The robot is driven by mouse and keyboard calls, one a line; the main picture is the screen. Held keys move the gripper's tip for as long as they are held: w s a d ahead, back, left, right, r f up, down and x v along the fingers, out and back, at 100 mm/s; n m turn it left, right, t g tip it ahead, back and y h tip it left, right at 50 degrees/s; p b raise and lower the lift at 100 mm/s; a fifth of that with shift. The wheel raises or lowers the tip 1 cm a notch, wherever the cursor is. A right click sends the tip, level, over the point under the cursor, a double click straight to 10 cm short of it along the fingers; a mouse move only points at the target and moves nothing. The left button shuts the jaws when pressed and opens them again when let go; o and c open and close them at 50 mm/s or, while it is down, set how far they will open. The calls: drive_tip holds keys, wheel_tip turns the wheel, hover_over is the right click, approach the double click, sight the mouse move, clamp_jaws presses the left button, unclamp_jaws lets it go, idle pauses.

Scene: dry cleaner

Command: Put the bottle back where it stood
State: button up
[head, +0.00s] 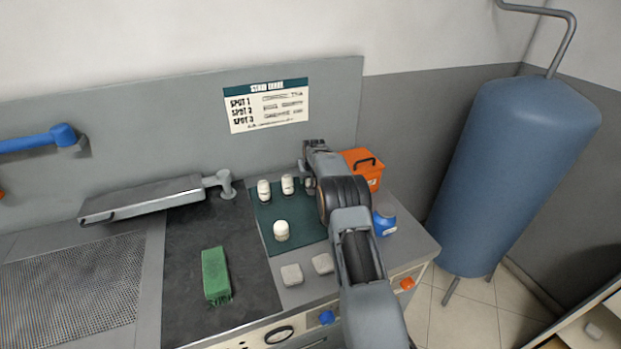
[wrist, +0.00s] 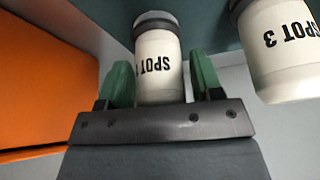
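The bottle (wrist: 158,68) is white with a dark end and a partly hidden "SPOT" label that reads upside down in the wrist view. My gripper (wrist: 163,88) has its two green fingers close against both sides of this bottle. The bottle's near end is hidden behind the gripper's bar. In the head view my gripper (head: 308,178) is at the back right corner of the dark green mat (head: 300,235). The bottle there is mostly hidden by my arm. Whether it touches the mat is hard to tell.
Two white bottles stand close left, one (head: 264,190) beside another (head: 287,184); a third (head: 281,230) stands nearer the front. A "SPOT 3" bottle (wrist: 280,50) is close beside my gripper. An orange box (head: 365,172) and blue container (head: 384,221) stand right.

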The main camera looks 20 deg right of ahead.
drive_tip(key=shift+o, duration=0.7)
drive_tip(key=shift+r, duration=0.3)
drive_tip(key=s+a+r+b, duration=0.1)
drive_tip(key=s+a+r, duration=0.2)
drive_tip(key=s+r, duration=0.5)
drive_tip(key=s+a+r+b, duration=0.1)
drive_tip(key=s+a+r, duration=0.4)
drive_tip(key=r, duration=0.5)
drive_tip(key=s+a+f+n, duration=0.1)
drive_tip(key=s+a, duration=0.2)
drive_tip(key=s, duration=1.1)
drive_tip(key=s+a+f+n+y, duration=0.1)
drive_tip(key=s+a+f, duration=0.1)
drive_tip(key=s, duration=1.3)
drive_tip(key=shift+s+a+f, duration=0.15)
drive_tip(key=shift+s+a, duration=0.15)
drive_tip(key=shift+a, duration=0.55)
